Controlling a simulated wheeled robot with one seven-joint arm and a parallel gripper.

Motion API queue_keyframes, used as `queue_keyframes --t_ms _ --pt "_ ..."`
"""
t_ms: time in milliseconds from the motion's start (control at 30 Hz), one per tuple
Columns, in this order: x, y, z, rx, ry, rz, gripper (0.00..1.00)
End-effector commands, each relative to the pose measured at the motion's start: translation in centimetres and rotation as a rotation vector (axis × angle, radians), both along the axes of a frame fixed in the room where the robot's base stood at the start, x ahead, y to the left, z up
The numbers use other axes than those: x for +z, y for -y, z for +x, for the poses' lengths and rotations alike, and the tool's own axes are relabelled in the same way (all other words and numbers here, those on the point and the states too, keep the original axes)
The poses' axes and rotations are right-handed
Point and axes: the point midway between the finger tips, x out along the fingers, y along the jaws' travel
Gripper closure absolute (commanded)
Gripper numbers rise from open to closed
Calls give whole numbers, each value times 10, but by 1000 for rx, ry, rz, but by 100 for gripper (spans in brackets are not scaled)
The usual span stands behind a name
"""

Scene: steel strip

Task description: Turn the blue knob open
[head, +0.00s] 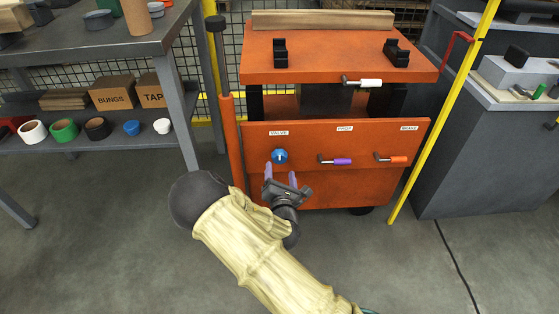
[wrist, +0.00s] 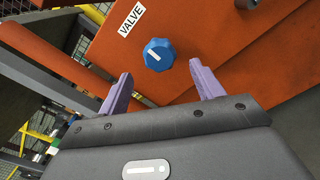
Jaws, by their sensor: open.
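The blue knob (head: 279,156) sits on the orange front panel (head: 320,190), below a label reading VALVE. In the wrist view the blue knob (wrist: 159,55) shows a white pointer line that slants on its face. My gripper (head: 280,177) is just below and in front of the knob in the head view. Its two purple fingers are spread apart with nothing between them. In the wrist view my gripper (wrist: 160,80) has the knob beyond its fingertips, between their lines, and no contact shows.
A purple-handled lever (head: 341,161) labelled PROP and an orange-handled lever (head: 396,159) are to the knob's right. A white-handled lever (head: 368,83) is above. An orange upright bar (head: 232,140) stands left of the panel. A grey shelf (head: 90,140) is further left, and a yellow pole (head: 440,115) is right.

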Motion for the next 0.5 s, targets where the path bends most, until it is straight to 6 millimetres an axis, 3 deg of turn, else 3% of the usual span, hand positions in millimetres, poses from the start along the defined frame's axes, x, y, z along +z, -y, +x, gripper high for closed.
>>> queue_keyframes --t_ms 300,500 --pt "-2 -6 56 -1 4 2 34" --pt "-1 -8 74 -1 1 0 34"
